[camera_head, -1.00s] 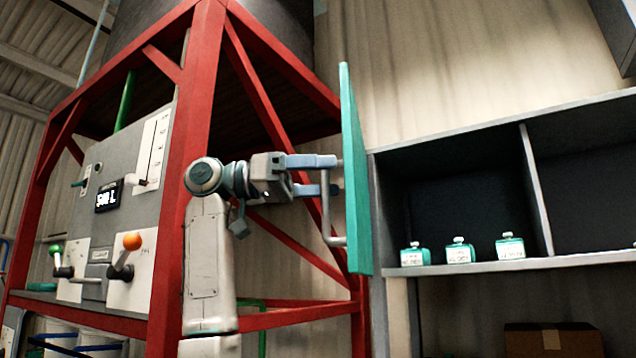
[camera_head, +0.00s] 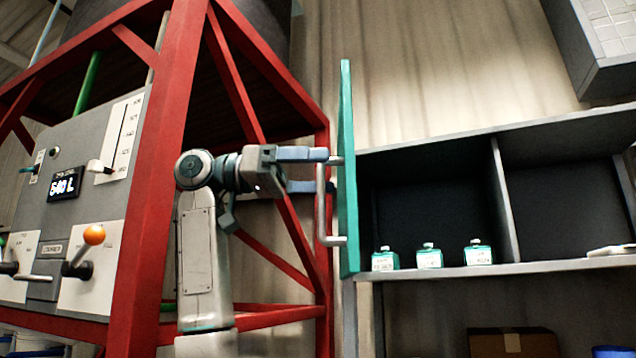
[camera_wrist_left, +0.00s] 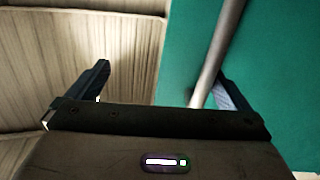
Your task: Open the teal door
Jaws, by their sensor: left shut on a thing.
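The teal door (camera_head: 348,190) stands swung out from the left end of the grey shelf unit, seen almost edge-on in the head view. The shelf compartment beside it is exposed. A grey bar handle (camera_head: 321,215) is on the door's left face. My left gripper (camera_head: 322,171) is at the upper part of this handle, shut on it. In the left wrist view, the handle (camera_wrist_left: 216,48) runs between the fingers, closer to the right one, with the teal door (camera_wrist_left: 270,70) behind. My right gripper is not in view.
The shelf unit (camera_head: 440,271) holds several small teal bottles (camera_head: 429,257). A red frame (camera_head: 165,170) with a grey control panel (camera_head: 75,140) and an orange-knobbed lever (camera_head: 94,235) stands left, close behind my arm. A cardboard box (camera_head: 513,342) sits low at right.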

